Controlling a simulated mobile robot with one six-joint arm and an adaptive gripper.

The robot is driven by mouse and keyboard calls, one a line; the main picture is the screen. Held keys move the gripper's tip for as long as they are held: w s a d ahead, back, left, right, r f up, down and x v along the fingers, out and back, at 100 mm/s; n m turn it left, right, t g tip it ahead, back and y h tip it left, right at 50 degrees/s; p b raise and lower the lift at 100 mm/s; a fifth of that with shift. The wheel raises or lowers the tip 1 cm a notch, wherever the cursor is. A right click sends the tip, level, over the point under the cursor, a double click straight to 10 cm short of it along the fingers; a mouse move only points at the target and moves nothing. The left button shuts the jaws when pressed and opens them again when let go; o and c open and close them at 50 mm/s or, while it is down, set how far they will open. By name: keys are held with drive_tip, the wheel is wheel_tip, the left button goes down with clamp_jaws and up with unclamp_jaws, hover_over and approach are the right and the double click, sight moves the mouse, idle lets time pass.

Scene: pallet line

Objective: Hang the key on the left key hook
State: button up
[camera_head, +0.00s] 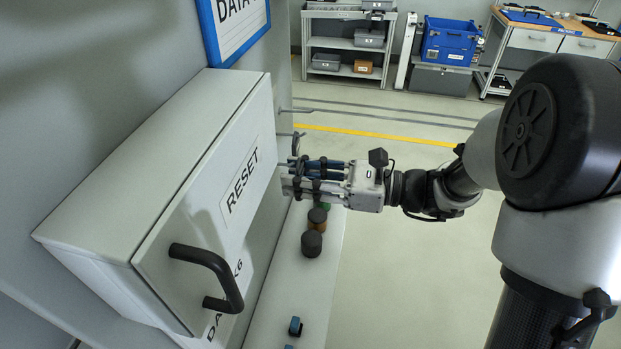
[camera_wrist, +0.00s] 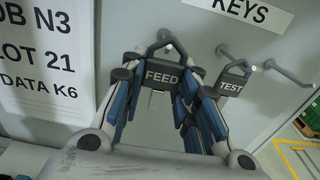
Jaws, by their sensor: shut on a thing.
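My gripper (camera_wrist: 160,88) is shut on the dark key tag marked FEED (camera_wrist: 161,76), with blue-padded fingers on both sides of it. The tag is upright and its loop points up. The left key hook (camera_wrist: 166,36) shows at the top of this loop in the wrist view; I cannot tell if the loop is around the hook or in front of it. In the head view my gripper (camera_head: 292,177) is close to the wall side, beyond the grey cabinet, and the tag is mostly hidden.
A key marked TEST (camera_wrist: 232,85) hangs on the middle hook (camera_wrist: 222,50). The right hook (camera_wrist: 285,72) is empty. A KEYS sign (camera_wrist: 241,9) is above. The grey RESET cabinet (camera_head: 215,185) with a black handle (camera_head: 212,272) juts out beside my gripper. Dark knobs (camera_head: 311,243) stand on a ledge below.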

drive_tip(key=a, duration=0.2)
drive_tip(key=a+f+b, duration=0.1)
drive_tip(key=shift+w, duration=0.25)
idle(0.4)
drive_tip(key=shift+p, duration=0.35)
idle(1.4)
drive_tip(key=o, duration=1)
drive_tip(key=shift+o, duration=0.3)
drive_tip(key=o, duration=0.4)
